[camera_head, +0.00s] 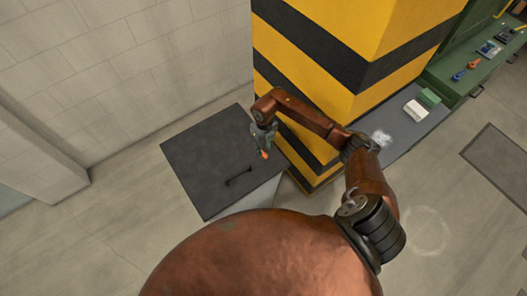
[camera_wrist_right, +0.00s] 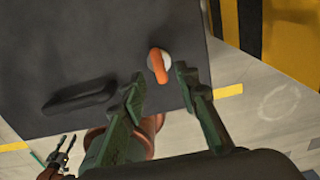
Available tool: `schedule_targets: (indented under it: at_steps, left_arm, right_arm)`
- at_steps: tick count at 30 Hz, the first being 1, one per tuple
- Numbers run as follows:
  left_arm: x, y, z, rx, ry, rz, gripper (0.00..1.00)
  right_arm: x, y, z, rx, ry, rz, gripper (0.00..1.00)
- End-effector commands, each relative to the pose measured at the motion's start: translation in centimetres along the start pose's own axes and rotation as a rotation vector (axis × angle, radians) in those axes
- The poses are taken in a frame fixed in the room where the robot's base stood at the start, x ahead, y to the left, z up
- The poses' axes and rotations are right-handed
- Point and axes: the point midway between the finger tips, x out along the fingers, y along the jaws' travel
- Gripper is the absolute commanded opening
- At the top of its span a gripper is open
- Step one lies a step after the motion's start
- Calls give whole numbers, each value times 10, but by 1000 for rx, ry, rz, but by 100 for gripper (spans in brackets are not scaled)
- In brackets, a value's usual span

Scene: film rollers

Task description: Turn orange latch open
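The orange latch (camera_wrist_right: 158,66) is a short orange bar on a round pale base, set in a dark grey panel (camera_wrist_right: 100,50). It stands nearly upright in the right wrist view. In the head view the latch (camera_head: 264,155) is a small orange spot near the panel's right side. My right gripper (camera_wrist_right: 160,84) is open and empty, its two green fingers apart just below the latch in the wrist view. In the head view the right gripper (camera_head: 262,138) hangs right by the latch; contact cannot be told. A small dark pronged part, perhaps my left gripper (camera_wrist_right: 60,150), shows at lower left.
A black handle (camera_head: 238,177) sits on the panel, left of the latch. A yellow and black striped pillar (camera_head: 330,50) stands close behind my right arm. A grey ledge (camera_head: 410,140) and a green bench (camera_head: 470,75) with small items lie at right. Left floor is clear.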

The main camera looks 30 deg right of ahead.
Motion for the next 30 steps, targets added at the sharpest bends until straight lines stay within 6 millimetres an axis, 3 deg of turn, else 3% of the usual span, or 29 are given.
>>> schedule_targets:
  at_steps: [7,18,30]
  left_arm:
    - [0,0,0,0,-1,0,40]
    - [0,0,1,1,-1,0,40]
    - [0,0,1,1,-1,0,40]
  right_arm:
    - [32,1,0,0,-1,3,29]
    - [38,1,0,0,-2,2,29]
    - [38,1,0,-1,-2,2,2]
